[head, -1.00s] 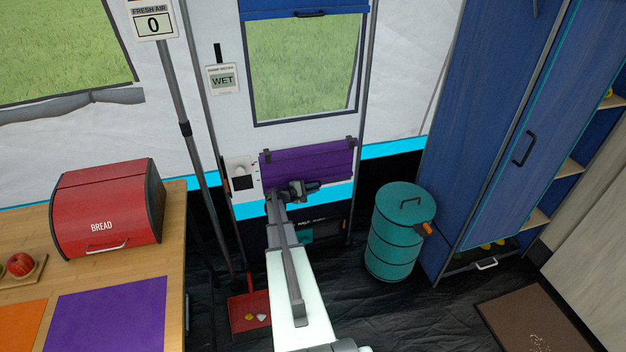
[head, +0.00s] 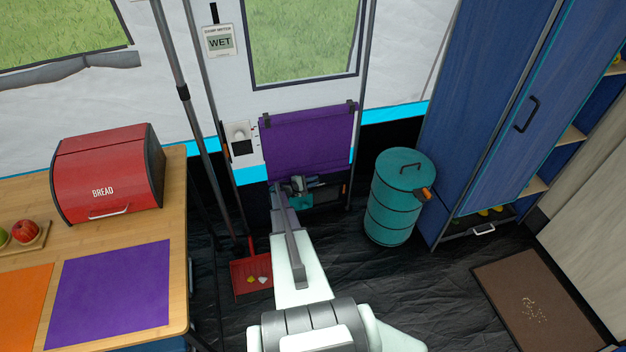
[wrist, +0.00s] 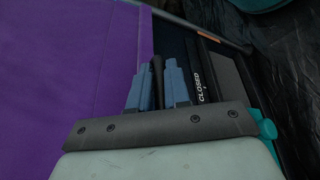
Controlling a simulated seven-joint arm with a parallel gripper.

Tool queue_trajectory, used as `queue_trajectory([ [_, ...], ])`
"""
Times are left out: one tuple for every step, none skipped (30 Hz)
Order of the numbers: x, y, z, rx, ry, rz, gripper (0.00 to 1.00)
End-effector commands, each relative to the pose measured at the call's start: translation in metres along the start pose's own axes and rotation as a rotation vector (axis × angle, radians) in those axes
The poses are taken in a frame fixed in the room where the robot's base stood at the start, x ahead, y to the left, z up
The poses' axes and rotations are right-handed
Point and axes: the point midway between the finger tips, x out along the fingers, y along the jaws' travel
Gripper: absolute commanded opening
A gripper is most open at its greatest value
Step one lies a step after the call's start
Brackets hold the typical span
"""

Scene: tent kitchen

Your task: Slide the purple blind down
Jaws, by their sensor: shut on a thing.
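The purple blind (head: 308,142) hangs below the window in the head view, its cloth drawn down over the panel there. Its lower edge is near my gripper (head: 297,186). In the wrist view the purple cloth (wrist: 70,70) fills the left side. My gripper (wrist: 157,88) has its two blue-grey fingers shut around a thin dark bar (wrist: 157,74) at the blind's lower edge. Most of that bar is hidden by the fingers and cloth.
A dark strip marked CLOSED (wrist: 206,85) lies just past the fingers. A teal barrel (head: 397,195) stands right of the blind. A red dustpan (head: 252,276) lies on the floor at left. The bread box (head: 108,175) sits on the wooden counter (head: 178,205).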

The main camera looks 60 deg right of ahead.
Motion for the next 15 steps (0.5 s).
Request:
queue_trajectory([
  [0.0003, -0.0053, -0.0029, 0.000, 0.004, -0.008, 0.00],
  [0.0003, -0.0054, -0.0030, 0.000, 0.005, -0.009, 0.00],
  [0.0004, -0.0057, -0.0032, -0.001, 0.005, -0.009, 0.00],
  [0.0005, -0.0059, -0.0033, -0.001, 0.005, -0.009, 0.00],
  [0.0005, -0.0061, -0.0034, -0.001, 0.005, -0.010, 0.00],
  [0.0005, -0.0064, -0.0036, -0.001, 0.005, -0.010, 0.00],
  [0.0006, -0.0066, -0.0037, -0.001, 0.006, -0.011, 0.00],
  [0.0006, -0.0067, -0.0038, -0.001, 0.006, -0.011, 0.19],
  [0.0007, -0.0068, -0.0039, -0.001, 0.006, -0.011, 0.22],
  [0.0007, -0.0066, -0.0039, -0.002, 0.006, -0.010, 0.23],
  [0.0008, -0.0064, -0.0039, -0.002, 0.006, -0.010, 0.23],
  [0.0008, -0.0061, -0.0039, -0.002, 0.006, -0.010, 0.23],
  [0.0009, -0.0059, -0.0039, -0.002, 0.006, -0.009, 0.23],
  [0.0010, -0.0057, -0.0039, -0.002, 0.006, -0.009, 0.23],
  [0.0010, -0.0055, -0.0039, -0.002, 0.006, -0.009, 0.23],
])
